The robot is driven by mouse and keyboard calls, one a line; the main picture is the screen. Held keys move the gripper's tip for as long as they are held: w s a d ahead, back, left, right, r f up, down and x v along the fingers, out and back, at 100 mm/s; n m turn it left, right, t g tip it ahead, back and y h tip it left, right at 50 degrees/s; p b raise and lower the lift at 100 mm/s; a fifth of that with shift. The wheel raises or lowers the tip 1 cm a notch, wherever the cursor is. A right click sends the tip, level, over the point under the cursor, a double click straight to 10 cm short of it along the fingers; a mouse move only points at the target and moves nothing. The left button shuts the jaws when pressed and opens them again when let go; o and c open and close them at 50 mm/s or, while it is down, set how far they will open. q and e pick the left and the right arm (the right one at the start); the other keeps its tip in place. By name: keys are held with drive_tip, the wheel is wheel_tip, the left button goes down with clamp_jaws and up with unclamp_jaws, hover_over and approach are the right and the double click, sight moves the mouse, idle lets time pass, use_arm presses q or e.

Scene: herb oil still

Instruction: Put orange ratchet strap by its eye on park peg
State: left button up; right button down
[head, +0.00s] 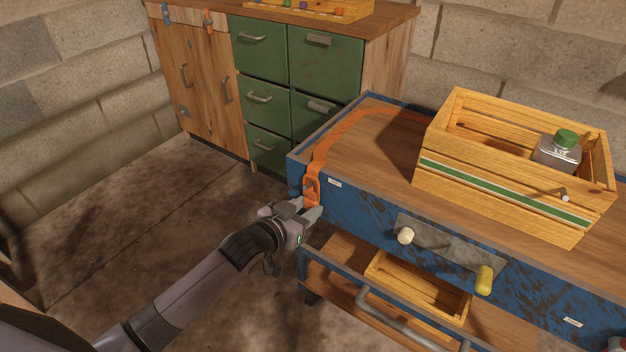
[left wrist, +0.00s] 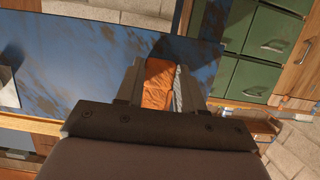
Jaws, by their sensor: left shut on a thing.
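The orange ratchet strap (head: 340,128) comes from behind the wooden crate, crosses the blue-framed bench top and hangs over its front left corner. Its lower end, with a dark fitting, hangs against the blue front. My left gripper (head: 309,209) is shut on this end; in the left wrist view the orange strap (left wrist: 157,86) shows between the fingers. The strap's eye is not clearly visible. A metal plate on the bench front carries a cream knob or peg (head: 405,236) and a yellow one (head: 485,280). I cannot tell which thing is the park peg. My right gripper is out of view.
The slatted crate (head: 480,187) on the bench holds a green-capped metal can (head: 558,151). Below, a pulled-out drawer or shelf with a grey handle (head: 400,320) holds a wooden tray (head: 417,287). A green-drawered cabinet (head: 327,60) stands behind. The floor at left is clear.

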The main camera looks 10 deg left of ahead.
use_arm(q)
drive_tip(key=shift+f, duration=0.25)
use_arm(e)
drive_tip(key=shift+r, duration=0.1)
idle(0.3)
use_arm(q)
drive_tip(key=o, duration=1.1)
drive_tip(key=shift+s+a+r+p, duration=0.2)
drive_tip(key=shift+s+r+p, duration=0.05)
drive_tip(key=shift+s+p, duration=0.25)
drive_tip(key=p+v, duration=0.1)
drive_tip(key=v, duration=0.5)
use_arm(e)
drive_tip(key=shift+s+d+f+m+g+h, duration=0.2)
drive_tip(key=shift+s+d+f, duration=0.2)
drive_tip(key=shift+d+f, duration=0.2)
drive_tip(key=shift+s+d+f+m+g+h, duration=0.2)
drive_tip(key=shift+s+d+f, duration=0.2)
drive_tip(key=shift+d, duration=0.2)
